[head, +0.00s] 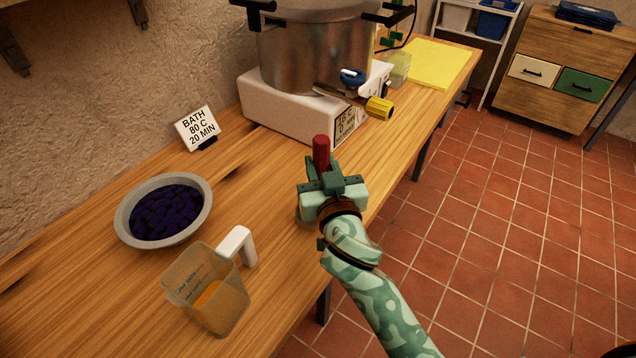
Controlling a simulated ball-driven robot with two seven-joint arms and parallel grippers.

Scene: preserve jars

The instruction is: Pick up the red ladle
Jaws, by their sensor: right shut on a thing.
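The red ladle's handle (321,152) stands roughly upright above my right gripper (327,180), in the middle of the head view. My right gripper is shut on it, near the front edge of the wooden worktop. The gripper and my right arm hide the lower part of the ladle. I cannot tell whether the ladle touches the worktop. My left gripper is not in view.
A large steel pot (310,60) stands on a white heater (275,105) behind the gripper. A bowl of dark fruit (122,222) and a measuring jug (225,312) stand to the left. A sign (195,128) and yellow mat (435,62) are farther back. Bare worktop (250,185) lies between.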

